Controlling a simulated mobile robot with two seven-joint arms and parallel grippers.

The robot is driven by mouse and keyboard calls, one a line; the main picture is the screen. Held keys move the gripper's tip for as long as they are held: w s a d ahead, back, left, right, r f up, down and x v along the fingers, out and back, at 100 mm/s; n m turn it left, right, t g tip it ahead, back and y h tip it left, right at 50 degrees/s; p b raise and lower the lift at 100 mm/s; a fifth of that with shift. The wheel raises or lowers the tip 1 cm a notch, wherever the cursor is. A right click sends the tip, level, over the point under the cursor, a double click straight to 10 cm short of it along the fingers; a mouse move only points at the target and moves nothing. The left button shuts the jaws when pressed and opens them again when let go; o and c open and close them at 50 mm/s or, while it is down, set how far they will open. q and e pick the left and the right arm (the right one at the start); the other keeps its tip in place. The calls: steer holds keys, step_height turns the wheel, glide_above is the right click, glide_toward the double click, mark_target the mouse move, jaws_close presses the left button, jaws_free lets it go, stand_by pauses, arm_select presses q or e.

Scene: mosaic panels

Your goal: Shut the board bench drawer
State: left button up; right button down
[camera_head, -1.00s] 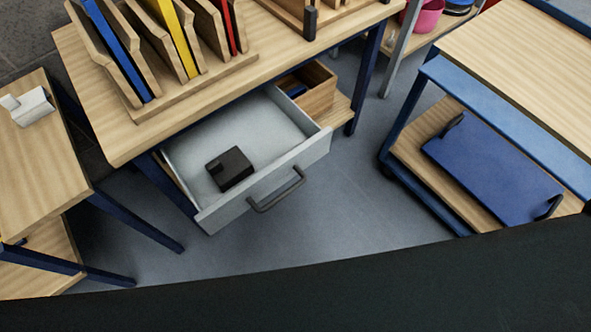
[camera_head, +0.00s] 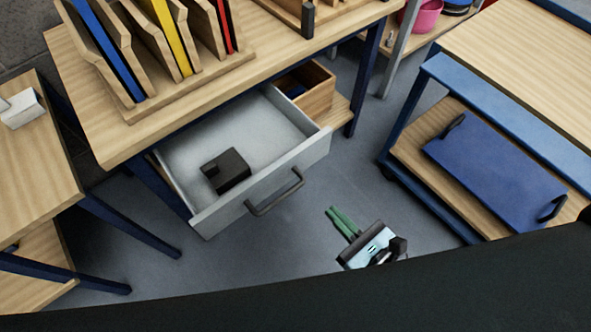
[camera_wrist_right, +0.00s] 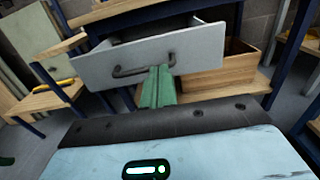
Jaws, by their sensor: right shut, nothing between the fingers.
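The board bench drawer (camera_head: 270,185) is grey and stands pulled out from under the wooden bench top (camera_head: 130,142). A dark block (camera_head: 226,170) lies inside it. The drawer front carries a dark bar handle (camera_head: 275,193). My right gripper (camera_head: 336,212), with green fingers, is shut and empty in front of the drawer, to the lower right of the handle and apart from it. In the right wrist view the green fingers (camera_wrist_right: 158,85) point at the drawer front (camera_wrist_right: 195,50) and overlap the right part of the handle (camera_wrist_right: 130,71). My left gripper is not in view.
A wooden box (camera_head: 308,92) sits on a shelf beside the drawer. A blue cart (camera_head: 435,75) with a blue panel (camera_head: 495,165) stands at the right. A side table (camera_head: 35,150) stands at the left. Grey floor lies open before the drawer.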

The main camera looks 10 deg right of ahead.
mark_target(287, 163)
steer(key=p+x, duration=0.1)
steer(key=x, duration=1.1)
steer(key=shift+w+a, duration=0.15)
steer(key=shift+w, duration=0.1)
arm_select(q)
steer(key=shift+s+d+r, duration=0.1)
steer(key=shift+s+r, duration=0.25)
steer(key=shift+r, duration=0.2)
arm_select(e)
steer(key=shift+w+a, duration=0.35)
steer(key=shift+w, duration=0.25)
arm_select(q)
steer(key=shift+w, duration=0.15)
